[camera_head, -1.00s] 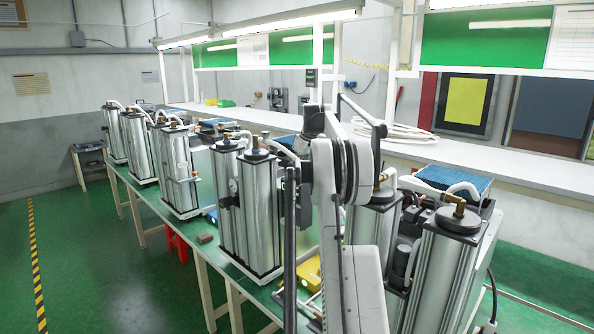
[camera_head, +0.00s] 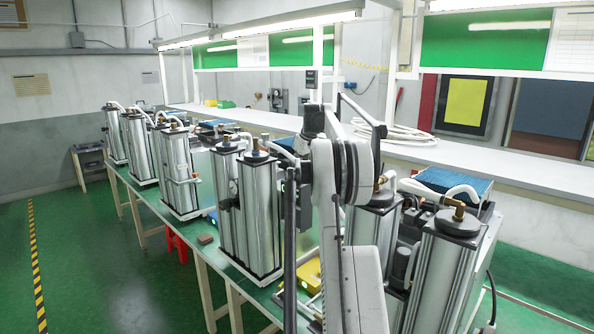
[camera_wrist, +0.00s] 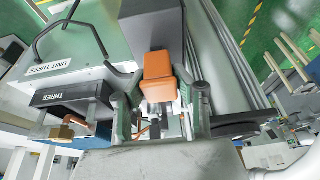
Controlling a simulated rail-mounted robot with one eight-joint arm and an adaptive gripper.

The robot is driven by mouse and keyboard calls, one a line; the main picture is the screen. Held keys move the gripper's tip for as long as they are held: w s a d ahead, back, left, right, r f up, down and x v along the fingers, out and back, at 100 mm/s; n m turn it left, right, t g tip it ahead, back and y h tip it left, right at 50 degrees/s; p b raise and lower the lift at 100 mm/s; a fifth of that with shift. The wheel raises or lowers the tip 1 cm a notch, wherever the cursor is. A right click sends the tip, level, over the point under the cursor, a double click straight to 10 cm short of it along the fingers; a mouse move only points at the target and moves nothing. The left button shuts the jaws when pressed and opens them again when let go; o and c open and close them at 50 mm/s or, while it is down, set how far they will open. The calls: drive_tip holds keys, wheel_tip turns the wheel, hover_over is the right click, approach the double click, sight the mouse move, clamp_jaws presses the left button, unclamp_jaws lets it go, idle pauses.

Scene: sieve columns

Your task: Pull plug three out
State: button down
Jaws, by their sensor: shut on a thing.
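In the wrist view my gripper (camera_wrist: 157,92) has a finger on each side of an orange block-shaped plug (camera_wrist: 158,70) and is shut on it. The plug lies against the end of a dark grey block (camera_wrist: 153,25); I cannot tell whether it is seated or apart. To the left is a white housing labelled UNIT THREE (camera_wrist: 52,67), with a black box labelled THREE (camera_wrist: 62,97) below it. In the head view my arm hides the gripper and the plug.
Several silver sieve columns (camera_head: 259,215) stand along the green bench (camera_head: 205,232). Columns (camera_head: 447,270) also stand close to the right of my arm. A white shelf (camera_head: 500,172) runs behind.

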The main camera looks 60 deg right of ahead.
drive_tip(key=shift+r+p, duration=0.6)
drive_tip(key=shift+r, duration=0.3)
drive_tip(key=c, duration=1.3)
unclamp_jaws()
drive_tip(key=v, duration=1.2)
drive_tip(key=shift+a, duration=0.1)
